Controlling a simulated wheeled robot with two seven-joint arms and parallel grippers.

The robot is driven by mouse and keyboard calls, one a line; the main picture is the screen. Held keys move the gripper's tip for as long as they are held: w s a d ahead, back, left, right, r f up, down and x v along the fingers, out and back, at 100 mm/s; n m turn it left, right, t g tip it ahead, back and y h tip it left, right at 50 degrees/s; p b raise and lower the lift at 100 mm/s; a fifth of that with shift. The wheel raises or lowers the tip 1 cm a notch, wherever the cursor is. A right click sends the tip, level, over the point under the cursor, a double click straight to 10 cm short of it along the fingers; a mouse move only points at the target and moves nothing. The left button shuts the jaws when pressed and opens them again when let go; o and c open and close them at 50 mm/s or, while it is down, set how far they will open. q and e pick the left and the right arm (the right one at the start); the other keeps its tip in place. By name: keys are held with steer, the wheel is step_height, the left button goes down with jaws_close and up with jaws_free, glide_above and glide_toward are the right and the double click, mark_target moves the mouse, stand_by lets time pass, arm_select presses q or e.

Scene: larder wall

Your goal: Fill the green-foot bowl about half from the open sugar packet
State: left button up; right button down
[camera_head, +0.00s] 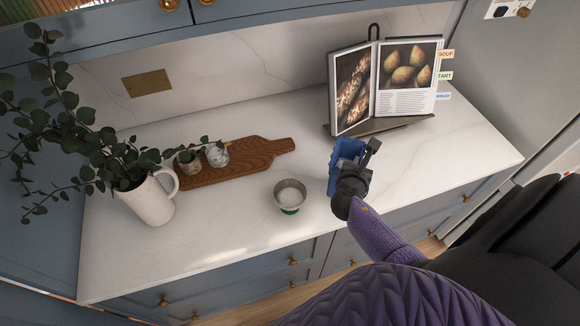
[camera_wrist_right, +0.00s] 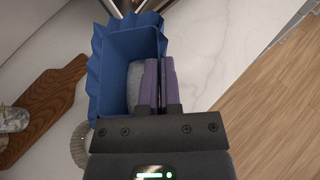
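The green-foot bowl (camera_head: 289,196) stands upright on the counter, with white sugar showing inside. Its ribbed rim shows at the lower left of the right wrist view (camera_wrist_right: 80,146), partly hidden. The open blue sugar packet (camera_head: 346,151) is just right of the bowl, apart from it. In the right wrist view I look into the packet (camera_wrist_right: 100,82) and see white sugar at its bottom. My right gripper (camera_head: 360,178) is shut on the packet's wall, its purple fingers (camera_wrist_right: 159,82) close together there. I cannot tell whether the packet touches the counter. My left gripper is not in view.
A wooden board (camera_head: 240,163) with two small jars lies behind and left of the bowl. A white jug (camera_head: 150,202) with leafy branches stands at the left. A cookbook on a stand (camera_head: 385,127) is behind the packet. The counter (camera_head: 230,240) in front is clear.

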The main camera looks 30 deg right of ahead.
steer(key=w+f+n+t+y+b, duration=0.1)
steer(key=w+n+t+y+b, duration=0.1)
steer(key=w+n+y+b, duration=0.2)
steer(key=w+d+f+n+t+y+b, duration=0.1)
steer(key=w+f+n+t+y+b, duration=0.1)
steer(key=w, duration=0.7)
steer(key=n+t+y+b, duration=0.1)
steer(key=n+y+b, duration=0.1)
steer(key=b, duration=0.1)
steer(key=shift+d+f+n, duration=0.25)
steer(key=shift+n, duration=0.05)
steer(key=shift+w, duration=0.1)
